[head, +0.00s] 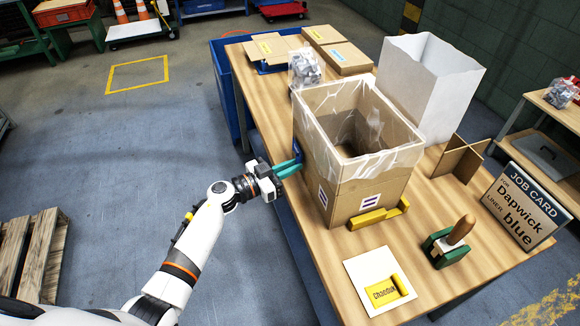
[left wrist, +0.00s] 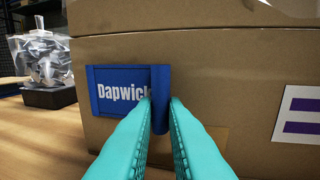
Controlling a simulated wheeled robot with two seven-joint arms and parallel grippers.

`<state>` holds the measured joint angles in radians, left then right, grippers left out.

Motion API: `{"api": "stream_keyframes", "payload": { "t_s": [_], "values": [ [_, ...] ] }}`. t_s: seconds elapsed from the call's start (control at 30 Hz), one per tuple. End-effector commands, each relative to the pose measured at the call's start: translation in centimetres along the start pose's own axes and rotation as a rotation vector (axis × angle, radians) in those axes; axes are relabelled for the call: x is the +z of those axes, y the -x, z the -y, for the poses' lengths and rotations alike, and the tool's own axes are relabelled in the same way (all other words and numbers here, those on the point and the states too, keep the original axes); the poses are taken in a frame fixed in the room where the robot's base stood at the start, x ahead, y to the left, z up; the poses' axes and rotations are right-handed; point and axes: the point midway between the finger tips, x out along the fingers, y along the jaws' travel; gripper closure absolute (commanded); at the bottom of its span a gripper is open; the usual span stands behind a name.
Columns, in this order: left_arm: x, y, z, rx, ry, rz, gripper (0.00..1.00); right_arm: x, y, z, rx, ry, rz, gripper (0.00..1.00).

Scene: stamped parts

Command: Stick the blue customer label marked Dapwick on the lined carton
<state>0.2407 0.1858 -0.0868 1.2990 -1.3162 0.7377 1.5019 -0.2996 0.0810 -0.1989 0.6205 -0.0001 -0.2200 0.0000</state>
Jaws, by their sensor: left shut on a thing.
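The lined carton (head: 340,200) is an open brown box on the table, with clear film folded over its rim. The blue Dapwick label (left wrist: 118,92) lies flat against, or very close to, the carton's side wall (left wrist: 230,50) in the left wrist view. I cannot tell whether it is stuck. It shows only as a small blue strip in the head view (head: 298,151). My left gripper (head: 290,168) has its teal fingers (left wrist: 161,108) shut on the label's raised blue edge, partly covering the last letter. My right gripper is not in view.
A yellow Chantuk label (head: 385,292) lies on a white card (head: 361,265) in front. A yellow bracket (head: 377,218) sits at the carton's foot. A green wooden-handled tool (head: 447,245), a job card (head: 525,205), a cardboard divider (head: 457,158) and a tall white bag (head: 430,85) stand to the right.

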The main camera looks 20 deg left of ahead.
Motion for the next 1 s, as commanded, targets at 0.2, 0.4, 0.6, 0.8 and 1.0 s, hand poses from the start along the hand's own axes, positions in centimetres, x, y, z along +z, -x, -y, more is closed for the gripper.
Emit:
{"api": "stream_keyframes", "payload": {
  "t_s": [0.2,0.4,0.6,0.8,1.0],
  "values": [
    [0.0,-0.1,0.0,0.0,0.0,0.0,1.0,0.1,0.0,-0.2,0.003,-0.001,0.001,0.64],
    [0.1,-0.3,0.1,0.0,0.001,0.001,1.0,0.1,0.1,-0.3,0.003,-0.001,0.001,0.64],
    [0.1,-0.7,0.1,0.0,0.001,0.002,1.0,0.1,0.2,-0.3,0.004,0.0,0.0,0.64],
    [0.1,-1.0,0.2,0.0,0.001,0.001,1.0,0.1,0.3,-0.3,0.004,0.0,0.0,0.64],
    [0.0,-1.2,0.3,0.0,0.0,0.0,1.0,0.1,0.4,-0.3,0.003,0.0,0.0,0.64]
  ]
}}
